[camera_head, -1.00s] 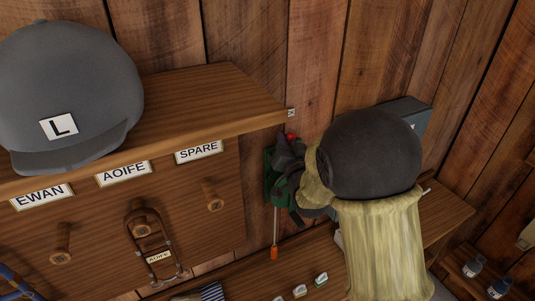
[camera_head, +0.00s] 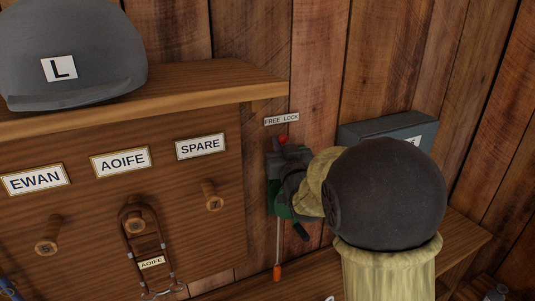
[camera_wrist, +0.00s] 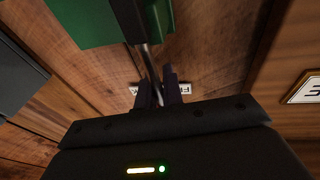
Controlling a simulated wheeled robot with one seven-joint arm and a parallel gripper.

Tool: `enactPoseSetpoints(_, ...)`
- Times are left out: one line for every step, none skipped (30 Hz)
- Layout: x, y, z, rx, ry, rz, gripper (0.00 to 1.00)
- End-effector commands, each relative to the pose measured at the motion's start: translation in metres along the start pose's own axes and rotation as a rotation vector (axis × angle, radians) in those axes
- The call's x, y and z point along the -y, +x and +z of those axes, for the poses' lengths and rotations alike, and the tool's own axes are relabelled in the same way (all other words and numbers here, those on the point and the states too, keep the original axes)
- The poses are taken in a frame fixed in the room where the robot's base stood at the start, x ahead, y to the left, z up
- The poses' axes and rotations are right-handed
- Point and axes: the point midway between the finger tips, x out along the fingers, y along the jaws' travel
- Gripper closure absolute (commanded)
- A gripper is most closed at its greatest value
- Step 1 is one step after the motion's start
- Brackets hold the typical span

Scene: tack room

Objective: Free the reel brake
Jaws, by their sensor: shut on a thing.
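The green reel (camera_head: 278,206) is fixed to the plank wall, largely hidden by my arm. Its brake lever stands up with a red knob (camera_head: 283,139) just under the label reading FREE LOCK (camera_head: 281,119). FREE is at the left, LOCK at the right. My gripper (camera_head: 288,153) is at the lever just below the knob. In the wrist view, the metal lever rod (camera_wrist: 150,62) runs between the two dark fingers of my gripper (camera_wrist: 158,92), which are shut on it. The label (camera_wrist: 184,89) shows beyond them, partly hidden. Which word the lever points to is unclear.
A cord with an orange end (camera_head: 277,273) hangs below the reel. A wooden shelf with a grey cap (camera_head: 72,60) and named pegs is at left, holding a strap (camera_head: 137,225) under AOIFE. A grey box (camera_head: 400,130) stands behind my arm at right.

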Motion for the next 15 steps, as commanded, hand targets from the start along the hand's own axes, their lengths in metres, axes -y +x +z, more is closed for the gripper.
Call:
enactPoseSetpoints(-0.0042,-0.0006,0.0013,-0.003,-0.009,0.006,1.0)
enactPoseSetpoints(-0.0059,-0.0007,0.0009,-0.004,-0.013,0.009,1.0)
enactPoseSetpoints(-0.0078,-0.0008,0.0006,-0.005,-0.019,0.011,1.0)
enactPoseSetpoints(-0.009,-0.0009,0.0004,-0.005,-0.023,0.013,1.0)
enactPoseSetpoints(-0.01,-0.0009,0.0002,-0.005,-0.026,0.014,1.0)
enactPoseSetpoints(-0.0109,-0.001,-0.0001,-0.005,-0.029,0.016,1.0)
enactPoseSetpoints(-0.0115,-0.001,-0.0002,-0.006,-0.03,0.016,1.0)
enactPoseSetpoints(-0.0118,-0.001,-0.0004,-0.006,-0.031,0.017,1.0)
enactPoseSetpoints(-0.012,-0.001,-0.0006,-0.006,-0.032,0.017,1.0)
enactPoseSetpoints(-0.0121,-0.001,-0.0007,-0.006,-0.033,0.017,1.0)
enactPoseSetpoints(-0.0121,-0.001,-0.0007,-0.006,-0.033,0.017,1.0)
enactPoseSetpoints(-0.012,-0.001,-0.0008,-0.006,-0.033,0.017,1.0)
enactPoseSetpoints(-0.0118,-0.001,-0.0008,-0.006,-0.033,0.017,1.0)
enactPoseSetpoints(-0.0118,-0.001,-0.0008,-0.006,-0.033,0.016,1.0)
enactPoseSetpoints(-0.0116,-0.001,-0.0008,-0.006,-0.033,0.016,1.0)
